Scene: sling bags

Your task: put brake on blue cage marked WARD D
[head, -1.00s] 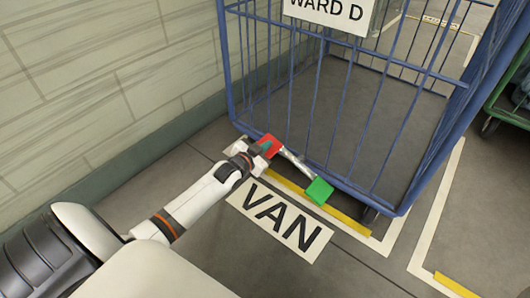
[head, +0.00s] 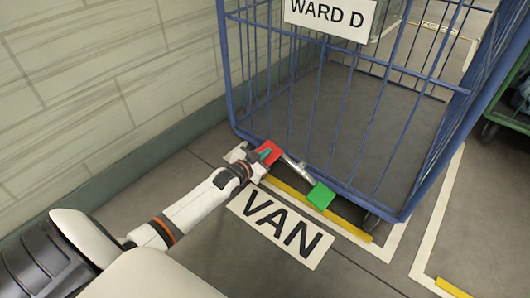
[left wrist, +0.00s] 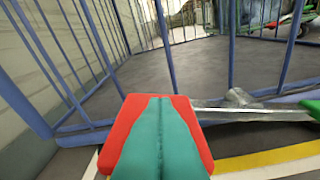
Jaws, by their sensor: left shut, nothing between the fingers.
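The blue cage (head: 348,90) stands on the floor by the wall and bears a white sign reading WARD D (head: 330,14). A metal bar at its near bottom edge has a red pedal (head: 275,148) at the left and a green pedal (head: 320,196) at the right. My left gripper (head: 264,154) is shut and empty, its teal fingertips over the red pedal. In the left wrist view the shut fingers (left wrist: 161,135) lie in front of the red pedal (left wrist: 124,118); I cannot tell how firmly they touch. The right gripper is out of view.
A white floor plate reading VAN (head: 281,228) lies before the cage, with a yellow strip (head: 345,227) between them. The tiled wall (head: 110,75) is close on the left. A green cage (head: 508,115) stands at the right edge. The floor in front is clear.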

